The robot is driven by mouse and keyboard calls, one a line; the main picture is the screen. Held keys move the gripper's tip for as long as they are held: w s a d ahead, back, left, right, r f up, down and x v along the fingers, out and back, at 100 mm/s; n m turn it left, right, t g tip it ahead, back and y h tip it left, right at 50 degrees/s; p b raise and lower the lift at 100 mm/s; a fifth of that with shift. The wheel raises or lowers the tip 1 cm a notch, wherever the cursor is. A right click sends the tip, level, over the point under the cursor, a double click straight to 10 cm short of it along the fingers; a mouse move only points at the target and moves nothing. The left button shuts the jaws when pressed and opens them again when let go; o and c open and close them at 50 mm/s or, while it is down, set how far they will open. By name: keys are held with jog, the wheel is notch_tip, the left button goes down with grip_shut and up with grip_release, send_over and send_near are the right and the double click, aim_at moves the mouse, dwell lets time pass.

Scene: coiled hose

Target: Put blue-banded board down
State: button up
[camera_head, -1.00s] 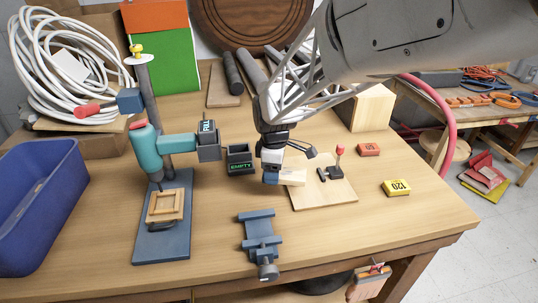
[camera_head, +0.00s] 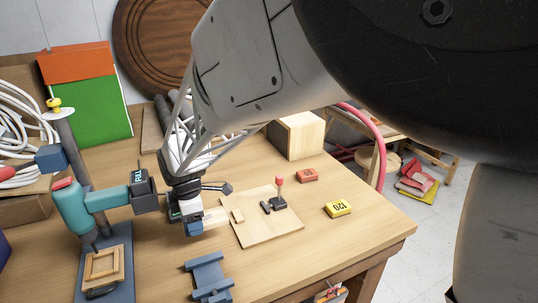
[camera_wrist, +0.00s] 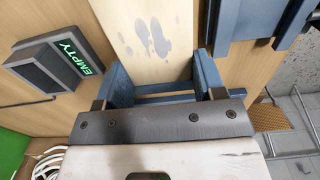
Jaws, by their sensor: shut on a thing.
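The blue-banded board is a pale wooden strip (camera_head: 212,218) in the head view. It sticks out to the right from my gripper (camera_head: 194,222), with blue at its gripped end. My gripper is shut on it, low over the bench beside the left edge of a square wooden plate (camera_head: 285,226). In the wrist view, my blue-grey fingers (camera_wrist: 163,85) stand on both sides of a pale wooden surface (camera_wrist: 138,25) with grey blotches. I cannot tell whether the board touches the bench, and the wrist hides part of it.
A dark EMPTY bin (camera_wrist: 45,68) is close to the gripper. A blue vise (camera_head: 207,275) stands in front and a drill-press-like stand (camera_head: 85,205) at left.

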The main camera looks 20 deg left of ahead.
aim_at(199, 245)
jog(key=shift+f, duration=1.65)
jog(key=shift+f, duration=2)
jog(key=shift+f, duration=0.15)
jog(key=o, duration=0.9)
jog(key=shift+r, duration=3.95)
jog(key=shift+f, duration=0.1)
